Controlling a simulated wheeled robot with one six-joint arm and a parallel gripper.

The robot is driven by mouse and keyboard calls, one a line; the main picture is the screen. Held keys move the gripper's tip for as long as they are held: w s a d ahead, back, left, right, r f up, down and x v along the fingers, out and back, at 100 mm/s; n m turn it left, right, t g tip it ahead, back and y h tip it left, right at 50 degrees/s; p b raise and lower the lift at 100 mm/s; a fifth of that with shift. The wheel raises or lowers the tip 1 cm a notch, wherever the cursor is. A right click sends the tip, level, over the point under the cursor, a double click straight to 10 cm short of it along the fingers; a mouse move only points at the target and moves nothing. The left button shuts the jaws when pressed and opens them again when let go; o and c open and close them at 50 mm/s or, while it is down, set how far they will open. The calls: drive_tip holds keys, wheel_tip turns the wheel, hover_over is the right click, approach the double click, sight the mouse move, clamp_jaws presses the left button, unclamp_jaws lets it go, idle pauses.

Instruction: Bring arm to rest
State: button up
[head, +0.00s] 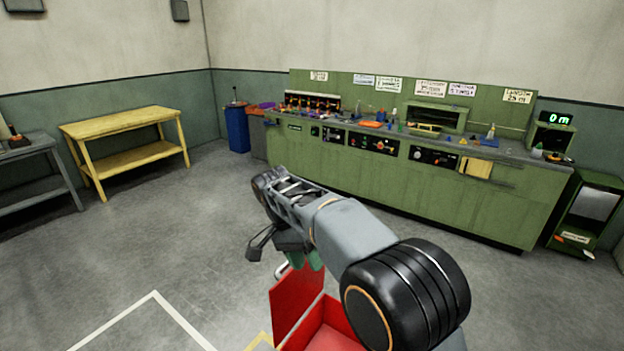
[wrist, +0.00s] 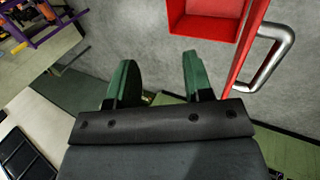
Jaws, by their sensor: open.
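My arm reaches out over the floor in the head view, in front of the green workbench. My gripper (wrist: 152,82) shows in the wrist view as two green fingers set apart, with nothing between them. In the head view the green fingers (head: 308,258) are partly hidden behind my arm. A red box (head: 297,305) lies below the arm in the head view. In the wrist view a red open box (wrist: 215,32) with a metal handle (wrist: 275,55) is at the upper right, apart from the fingers.
The long green workbench (head: 400,185) with tools and labels stands along the back wall. A yellow table (head: 125,122) and a grey table (head: 35,180) stand at the left, a blue bin (head: 237,128) near the corner. The grey floor (head: 150,240) at the left is clear.

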wheel_tip(320, 180, down, 5)
drive_tip(key=s+d+n+t+y, duration=0.1)
drive_tip(key=d+n+t+y, duration=0.1)
drive_tip(key=n, duration=0.4)
drive_tip(key=s+d+r+t+y, duration=0.2)
drive_tip(key=s+d+t, duration=0.3)
drive_tip(key=s+d, duration=0.7)
drive_tip(key=d, duration=0.4)
drive_tip(key=shift+s+d+r+t, duration=0.3)
drive_tip(key=shift+s, duration=0.1)
